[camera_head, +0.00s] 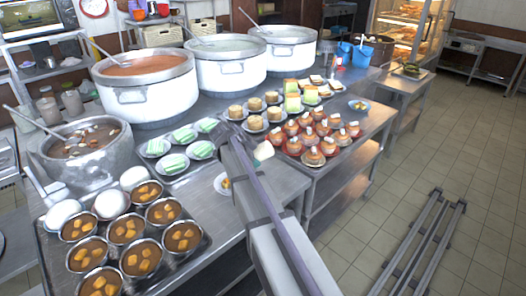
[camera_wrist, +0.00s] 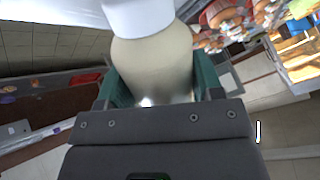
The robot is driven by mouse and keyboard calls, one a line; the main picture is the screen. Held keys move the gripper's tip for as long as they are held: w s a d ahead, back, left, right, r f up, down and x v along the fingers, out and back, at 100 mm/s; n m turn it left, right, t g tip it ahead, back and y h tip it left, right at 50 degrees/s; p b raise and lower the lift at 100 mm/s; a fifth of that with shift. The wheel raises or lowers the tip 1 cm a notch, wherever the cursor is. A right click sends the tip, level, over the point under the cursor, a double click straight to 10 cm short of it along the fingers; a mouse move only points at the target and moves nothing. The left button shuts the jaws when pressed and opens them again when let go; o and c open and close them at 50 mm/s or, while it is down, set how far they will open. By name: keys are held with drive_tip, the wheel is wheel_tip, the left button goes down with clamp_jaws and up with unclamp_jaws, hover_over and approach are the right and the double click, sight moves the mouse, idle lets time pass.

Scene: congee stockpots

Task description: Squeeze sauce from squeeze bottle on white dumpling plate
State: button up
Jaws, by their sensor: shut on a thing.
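My gripper (camera_wrist: 155,85) is shut on a cream squeeze bottle (camera_wrist: 152,62) with a white cap, held between its green fingers in the wrist view. In the head view my gripper (camera_head: 246,150) is over the front part of the counter, and a small part of the bottle (camera_head: 264,152) shows at its right side, in front of the red-based cups. The bottle's tip is not clear.
A tray of soup bowls (camera_head: 127,229) stands at the front left. Green-topped plates (camera_head: 185,134), red-based cups (camera_head: 313,157) and a small plate (camera_head: 358,104) stand on the counters. Large pots (camera_head: 146,90) line the back. Some bare counter (camera_head: 276,185) shows right of my arm.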

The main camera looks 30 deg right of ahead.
drive_tip(key=shift+w+f, duration=0.1)
drive_tip(key=shift+f, duration=0.15)
drive_tip(key=shift+w+d+f+y, duration=0.1)
drive_tip(key=shift+d+y, duration=0.05)
drive_tip(key=shift+y, duration=0.15)
drive_tip(key=shift+t+y+p, duration=0.5)
drive_tip(key=shift+y, duration=0.1)
drive_tip(key=shift+s+d+m+t+y, duration=0.25)
drive_tip(key=shift+s+m+t+y, duration=0.05)
drive_tip(key=shift+y, duration=0.3)
drive_tip(key=y, duration=0.1)
drive_tip(key=f+t+y, duration=0.1)
drive_tip(key=d+m+t+y, duration=0.1)
drive_tip(key=shift+s+f, duration=0.15)
drive_tip(key=shift+s, duration=0.1)
drive_tip(key=a+y, duration=0.1)
drive_tip(key=w+a+t+y+b, duration=0.1)
drive_tip(key=y, duration=0.1)
drive_tip(key=w+a+m+t+y+b, duration=0.1)
drive_tip(key=shift+a+r+y, duration=0.15)
drive_tip(key=shift+r+y, duration=0.05)
drive_tip(key=shift+y, duration=0.1)
drive_tip(key=shift+w+a+r+t+y+b, duration=0.3)
drive_tip(key=shift+a+r+t+y+b, duration=0.05)
drive_tip(key=shift+a+t+y, duration=0.25)
drive_tip(key=shift+d, duration=0.1)
